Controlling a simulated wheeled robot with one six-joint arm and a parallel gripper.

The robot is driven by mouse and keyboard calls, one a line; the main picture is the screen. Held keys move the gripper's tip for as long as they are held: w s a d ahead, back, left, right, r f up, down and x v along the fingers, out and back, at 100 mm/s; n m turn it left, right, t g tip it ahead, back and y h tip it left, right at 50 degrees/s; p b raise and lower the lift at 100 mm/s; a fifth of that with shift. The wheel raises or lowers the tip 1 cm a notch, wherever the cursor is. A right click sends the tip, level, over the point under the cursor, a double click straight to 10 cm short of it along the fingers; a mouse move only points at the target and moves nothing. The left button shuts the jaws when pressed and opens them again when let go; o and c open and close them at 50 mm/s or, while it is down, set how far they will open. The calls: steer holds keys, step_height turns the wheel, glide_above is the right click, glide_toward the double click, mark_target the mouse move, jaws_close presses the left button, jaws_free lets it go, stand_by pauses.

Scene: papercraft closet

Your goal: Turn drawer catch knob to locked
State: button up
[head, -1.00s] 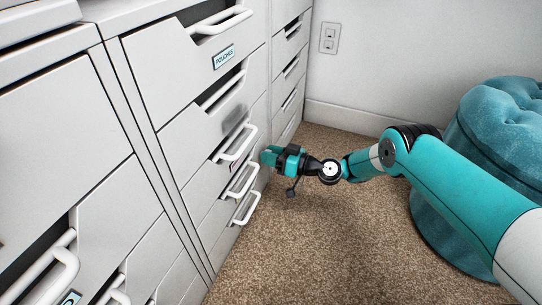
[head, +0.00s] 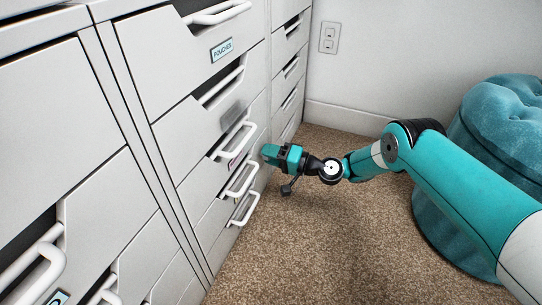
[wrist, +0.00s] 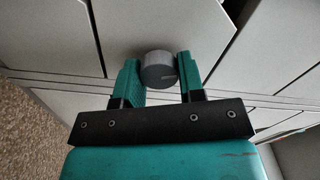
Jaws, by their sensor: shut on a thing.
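The drawer catch knob (wrist: 158,70) is a small grey round knob on a pale drawer front, seen in the wrist view. My gripper (wrist: 157,78) has its two teal fingers on either side of it and is shut on it. A line mark shows faintly on the knob's face; I cannot tell which setting it stands at. In the head view my gripper (head: 270,153) is against the right edge of the drawer cabinet (head: 205,130), beside the lower white handles. The knob is hidden there behind the gripper.
White bar handles (head: 242,180) stick out from the drawers close to my gripper. A drawer label reads POUCHES (head: 221,49). A teal tufted stool (head: 500,130) stands at the right, behind my arm. The brown carpet (head: 300,240) in front is clear.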

steer(key=shift+f+m+b, duration=0.1)
steer(key=shift+m+b, duration=0.2)
steer(key=shift+m, duration=1.6)
steer(key=o, duration=0.9)
steer(key=shift+o, duration=0.2)
